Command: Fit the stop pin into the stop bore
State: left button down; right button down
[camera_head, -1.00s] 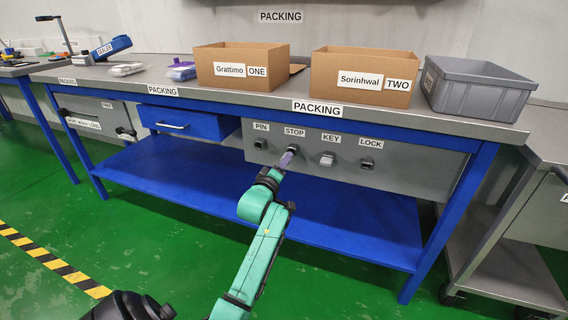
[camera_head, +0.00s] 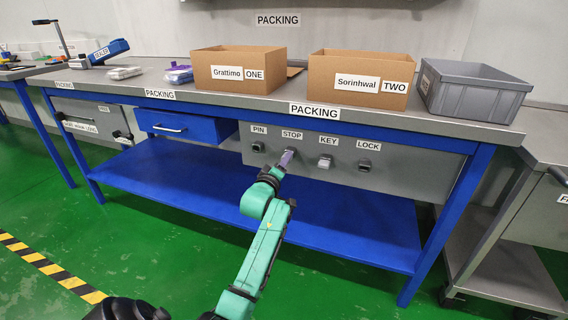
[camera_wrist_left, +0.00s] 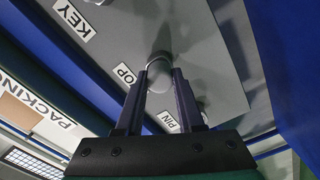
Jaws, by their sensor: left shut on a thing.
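My left gripper (camera_head: 285,160) is at the grey panel under the bench top, just below the STOP label (camera_head: 292,135). In the left wrist view its two dark fingers (camera_wrist_left: 163,75) are shut on a pale grey rounded piece, which I take as the stop pin (camera_wrist_left: 159,78). The pin's far end meets or overlaps a darker round shape at the panel face. The stop bore is hidden behind the pin and fingers, so I cannot tell how deep the pin sits. My right gripper is not in view.
The panel (camera_head: 415,170) also carries a PIN fitting (camera_head: 258,147), a KEY fitting (camera_head: 325,161) and a LOCK fitting (camera_head: 365,165). A blue drawer (camera_head: 185,125) is to the left. A blue shelf (camera_head: 340,220) lies below. Two cartons and a grey bin (camera_head: 470,95) stand on top.

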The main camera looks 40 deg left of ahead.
pick_arm(q)
jog(key=shift+w+a, duration=0.1)
jog(key=shift+w, duration=0.1)
jog(key=shift+c, duration=2.2)
grip_release()
jog(key=shift+s, duration=0.1)
jog(key=p+v, duration=0.3)
jog(key=v, duration=1.1)
jog(key=shift+s, duration=0.2)
